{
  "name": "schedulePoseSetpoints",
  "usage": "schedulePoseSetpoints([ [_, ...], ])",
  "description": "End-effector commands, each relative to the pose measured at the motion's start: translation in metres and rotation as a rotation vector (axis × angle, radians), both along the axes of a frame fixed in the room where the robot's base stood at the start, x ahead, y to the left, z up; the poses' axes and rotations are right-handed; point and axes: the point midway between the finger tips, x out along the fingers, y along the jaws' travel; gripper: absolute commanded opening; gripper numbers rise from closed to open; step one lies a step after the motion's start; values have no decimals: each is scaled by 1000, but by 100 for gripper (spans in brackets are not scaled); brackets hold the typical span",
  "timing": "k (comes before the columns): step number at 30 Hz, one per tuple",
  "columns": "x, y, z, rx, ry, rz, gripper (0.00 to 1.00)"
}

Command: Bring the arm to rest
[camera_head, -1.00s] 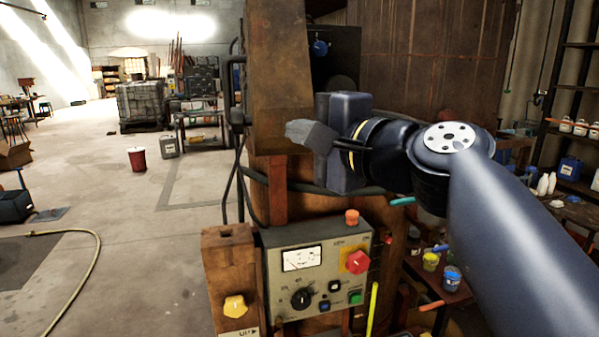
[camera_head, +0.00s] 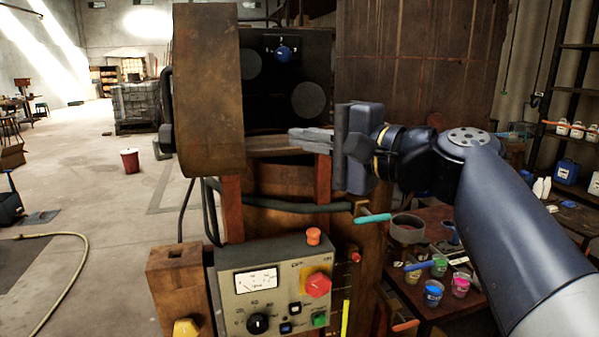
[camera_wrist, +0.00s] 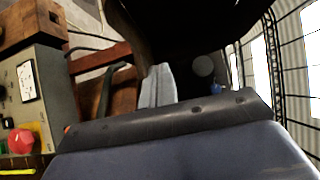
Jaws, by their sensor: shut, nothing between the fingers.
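My gripper (camera_head: 312,138) is in the middle of the head view, at the end of my dark blue arm, which comes in from the lower right. Its grey fingers are together with nothing between them and point left. They are in front of the rusty machine's dark open front, above the control panel (camera_head: 243,308). In the wrist view the fingers (camera_wrist: 158,86) show above the gripper body, with the panel tilted at the left edge. I cannot tell whether the fingers touch the machine.
A thick rusty door (camera_head: 208,90) stands just left of the fingers. A turquoise-handled lever (camera_head: 373,218) sticks out below my gripper. A low table (camera_head: 437,297) with small paint pots is at the lower right. Open floor lies at the left, with a red bucket (camera_head: 130,160) and a hose (camera_head: 75,275).

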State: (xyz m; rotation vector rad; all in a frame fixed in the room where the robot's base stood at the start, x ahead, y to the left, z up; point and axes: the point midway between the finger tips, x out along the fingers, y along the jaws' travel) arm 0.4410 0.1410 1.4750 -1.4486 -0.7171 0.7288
Motion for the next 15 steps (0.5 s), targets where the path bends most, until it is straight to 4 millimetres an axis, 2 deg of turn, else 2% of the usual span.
schedulePoseSetpoints([
  [10, 35, -42, -2, 5, -5, 49, 0],
  [15, 29, -58, 0, 5, -8, 49, 0],
])
